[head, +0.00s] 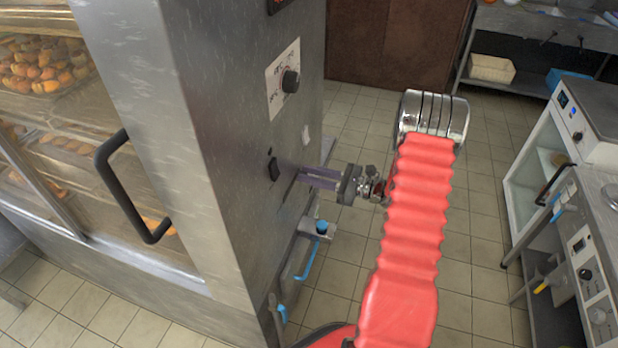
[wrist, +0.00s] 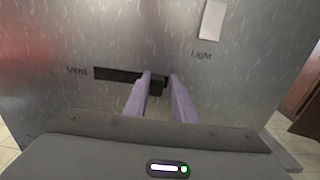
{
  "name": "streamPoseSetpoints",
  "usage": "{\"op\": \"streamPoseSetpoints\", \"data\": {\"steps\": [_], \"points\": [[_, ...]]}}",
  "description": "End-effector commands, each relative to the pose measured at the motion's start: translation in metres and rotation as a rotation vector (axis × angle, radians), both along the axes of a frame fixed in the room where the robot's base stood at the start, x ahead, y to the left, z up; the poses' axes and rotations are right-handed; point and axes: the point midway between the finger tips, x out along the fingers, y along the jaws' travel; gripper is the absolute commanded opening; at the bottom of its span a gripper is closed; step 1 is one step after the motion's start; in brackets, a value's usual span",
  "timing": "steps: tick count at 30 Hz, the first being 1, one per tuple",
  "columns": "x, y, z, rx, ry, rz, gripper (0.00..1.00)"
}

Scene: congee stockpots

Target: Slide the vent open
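The vent is a dark horizontal slot (wrist: 115,74) in the metal side panel, beside the printed word "Vent" in the wrist view. A small dark slider knob (wrist: 157,88) sits at the right part of the visible slot. My gripper (wrist: 160,77) has its two purple fingers apart, one on each side of the knob. The knob is close to the left finger, with a gap to the right finger; I cannot tell whether they touch. In the head view, my gripper (head: 303,176) reaches the cabinet's side panel, and the slot is hidden there.
A light switch (wrist: 212,20) is above and right of the slot. A temperature dial (head: 290,81) is higher on the warming cabinet (head: 210,150). A small shelf-like fitting with a blue tube (head: 308,262) is below my gripper. The tiled floor behind my arm is clear.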

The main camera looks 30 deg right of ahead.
Motion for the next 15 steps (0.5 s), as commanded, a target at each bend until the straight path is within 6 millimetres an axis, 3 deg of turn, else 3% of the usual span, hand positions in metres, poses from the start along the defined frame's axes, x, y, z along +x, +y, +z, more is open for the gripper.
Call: {"op": "streamPoseSetpoints", "data": {"steps": [7,15], "points": [[0.0005,0.0002,0.0007,-0.001,-0.002,0.001,0.36],[-0.0008,0.0004,0.0005,0.000,-0.001,0.003,0.36]]}}
